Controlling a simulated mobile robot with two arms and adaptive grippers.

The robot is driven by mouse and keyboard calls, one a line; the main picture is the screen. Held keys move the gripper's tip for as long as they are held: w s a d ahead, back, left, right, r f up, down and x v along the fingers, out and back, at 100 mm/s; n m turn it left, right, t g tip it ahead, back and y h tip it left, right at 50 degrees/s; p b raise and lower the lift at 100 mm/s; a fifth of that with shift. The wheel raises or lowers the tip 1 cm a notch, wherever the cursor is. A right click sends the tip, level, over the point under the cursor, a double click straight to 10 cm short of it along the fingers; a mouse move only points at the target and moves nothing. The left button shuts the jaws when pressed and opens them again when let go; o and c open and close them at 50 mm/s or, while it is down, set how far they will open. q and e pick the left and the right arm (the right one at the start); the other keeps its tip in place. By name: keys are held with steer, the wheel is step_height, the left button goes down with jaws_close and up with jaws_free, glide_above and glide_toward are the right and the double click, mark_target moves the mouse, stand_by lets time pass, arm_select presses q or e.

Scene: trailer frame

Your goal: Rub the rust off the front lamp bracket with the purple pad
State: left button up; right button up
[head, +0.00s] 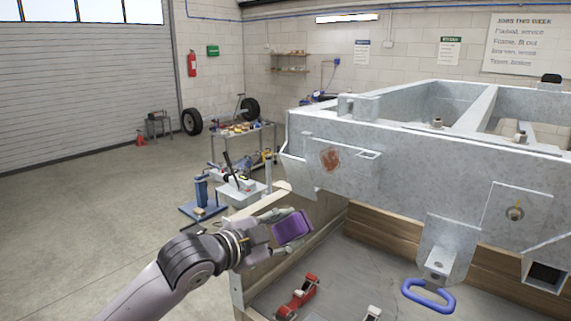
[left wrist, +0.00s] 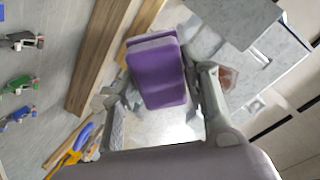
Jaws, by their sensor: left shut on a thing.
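My left gripper (head: 276,236) is shut on the purple pad (head: 292,227), in the lower middle of the head view. The pad also shows between the fingers in the left wrist view (left wrist: 160,75). A brown rust patch (head: 330,159) marks the grey lamp bracket (head: 347,176) on the near left face of the trailer frame. The pad is below and left of the rust, apart from the bracket. In the left wrist view the rust (left wrist: 228,78) shows just right of the right-hand finger. My right gripper is not in view.
The galvanised trailer frame (head: 418,145) fills the right side. Below it, a wooden-sided bench (head: 345,272) holds a red tool (head: 297,296) and a blue-handled piece (head: 428,296). A tool cart (head: 243,138) stands behind. The floor at left is mostly clear.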

arm_select(q)
steer(key=w+r+t+h+p, duration=0.25)
steer(key=w+r, duration=0.25)
steer(key=r, duration=0.5)
steer(key=shift+m, duration=0.3)
steer(key=x, duration=0.3)
steer(key=b+x, duration=0.1)
steer(key=x, duration=0.2)
steer(key=shift+w+a+b, duration=0.25)
steer(key=shift+w+b, duration=0.05)
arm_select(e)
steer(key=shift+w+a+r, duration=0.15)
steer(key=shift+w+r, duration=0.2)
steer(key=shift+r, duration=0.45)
arm_select(q)
steer(key=shift+d, duration=0.1)
